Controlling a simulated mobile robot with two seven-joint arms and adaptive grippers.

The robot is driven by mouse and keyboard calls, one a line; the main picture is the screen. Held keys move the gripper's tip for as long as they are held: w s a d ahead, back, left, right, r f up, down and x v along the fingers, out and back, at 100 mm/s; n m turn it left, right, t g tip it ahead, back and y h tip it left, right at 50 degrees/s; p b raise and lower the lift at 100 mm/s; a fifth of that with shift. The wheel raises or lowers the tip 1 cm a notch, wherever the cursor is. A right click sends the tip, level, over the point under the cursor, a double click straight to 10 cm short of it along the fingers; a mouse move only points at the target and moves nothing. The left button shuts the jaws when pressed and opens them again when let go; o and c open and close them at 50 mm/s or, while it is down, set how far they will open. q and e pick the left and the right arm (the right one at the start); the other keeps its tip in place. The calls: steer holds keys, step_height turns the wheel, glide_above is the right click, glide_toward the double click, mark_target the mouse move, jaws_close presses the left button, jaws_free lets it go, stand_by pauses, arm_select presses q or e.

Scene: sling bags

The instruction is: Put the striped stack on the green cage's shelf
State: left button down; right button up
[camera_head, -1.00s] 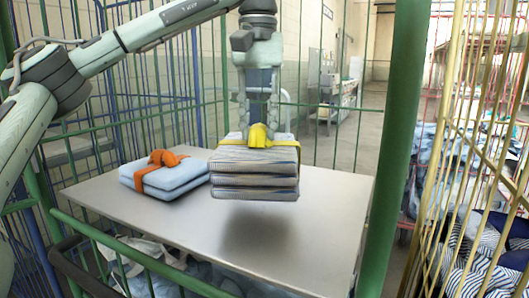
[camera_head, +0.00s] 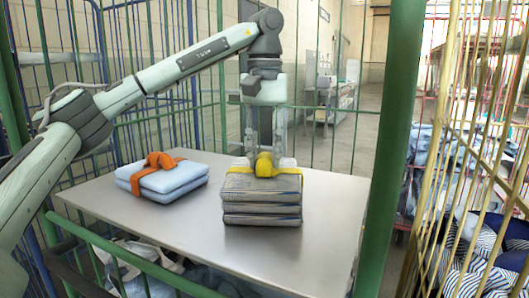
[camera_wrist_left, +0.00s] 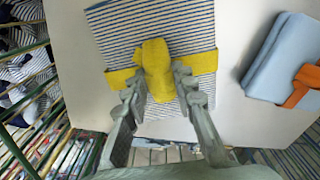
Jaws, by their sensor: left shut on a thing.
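The striped stack (camera_head: 262,198) is a pile of folded blue-and-white striped cloth with a yellow strap knotted on top. It rests on, or just above, the grey shelf (camera_head: 190,236) of the green cage (camera_head: 392,140). My left gripper (camera_head: 264,160) comes down from above and is shut on the stack's yellow knot. In the left wrist view, the fingers (camera_wrist_left: 160,82) sit on both sides of the yellow knot, with the striped stack (camera_wrist_left: 185,28) beneath. My right gripper is in no view.
A light blue folded stack (camera_head: 165,180) with an orange strap lies on the shelf to the left. The right front part of the shelf is clear. A yellow cage (camera_head: 450,180) with striped cloth stands at the right. Cloth (camera_head: 135,268) lies below the shelf.

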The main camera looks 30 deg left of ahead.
arm_select(q)
steer(key=c, duration=1.2)
jaws_free()
step_height(320, 180, up, 12)
steer(key=shift+r, duration=0.15)
